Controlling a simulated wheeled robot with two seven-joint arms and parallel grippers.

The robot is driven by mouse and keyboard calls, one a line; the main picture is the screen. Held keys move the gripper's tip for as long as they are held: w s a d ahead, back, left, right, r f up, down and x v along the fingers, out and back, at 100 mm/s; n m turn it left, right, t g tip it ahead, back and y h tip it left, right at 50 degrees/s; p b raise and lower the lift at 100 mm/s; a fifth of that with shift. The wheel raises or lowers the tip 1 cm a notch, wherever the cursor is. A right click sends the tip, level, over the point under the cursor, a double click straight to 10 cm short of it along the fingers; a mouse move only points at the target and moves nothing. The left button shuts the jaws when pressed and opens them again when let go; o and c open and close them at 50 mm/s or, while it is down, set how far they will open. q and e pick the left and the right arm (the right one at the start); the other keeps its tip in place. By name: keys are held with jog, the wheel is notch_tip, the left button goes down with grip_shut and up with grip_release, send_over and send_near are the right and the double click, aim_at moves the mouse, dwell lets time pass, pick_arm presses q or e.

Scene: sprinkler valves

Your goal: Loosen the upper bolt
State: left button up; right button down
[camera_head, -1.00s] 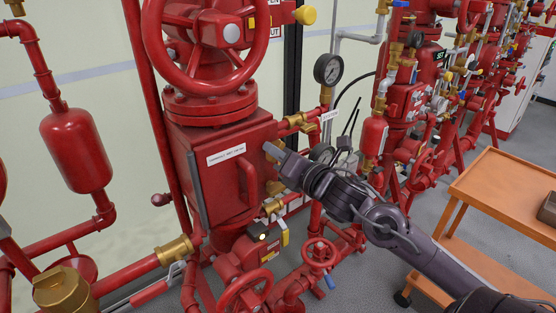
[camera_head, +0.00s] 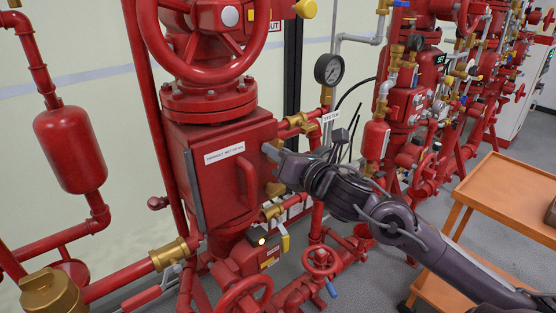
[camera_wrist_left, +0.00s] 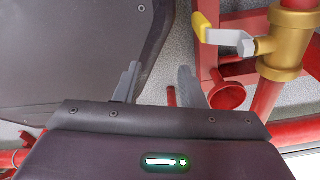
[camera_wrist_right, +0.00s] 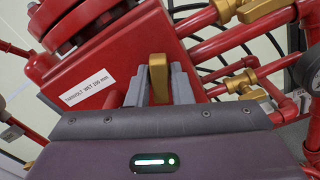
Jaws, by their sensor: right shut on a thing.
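The red valve box (camera_head: 215,185) with a white label stands left of centre in the head view. My right gripper (camera_head: 271,153) is at the box's right side. In the right wrist view a brass bolt (camera_wrist_right: 158,78) stands between its two grey fingers, and they are shut on it. This looks like the upper bolt; the fingers hide it in the head view. A second brass piece (camera_head: 275,188) shows just below the gripper. My left gripper (camera_wrist_left: 157,85) is out of the head view; in its wrist view the fingers are apart with nothing gripped.
A big red handwheel (camera_head: 205,40) is above the box. A pressure gauge (camera_head: 328,69) and brass fittings (camera_head: 298,122) are close to the right gripper. Red pipes and a small handwheel (camera_head: 320,259) lie below. An orange cart (camera_head: 510,195) stands at the right.

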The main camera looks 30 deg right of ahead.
jog(key=shift+f+n, duration=0.1)
jog(key=shift+n, duration=0.2)
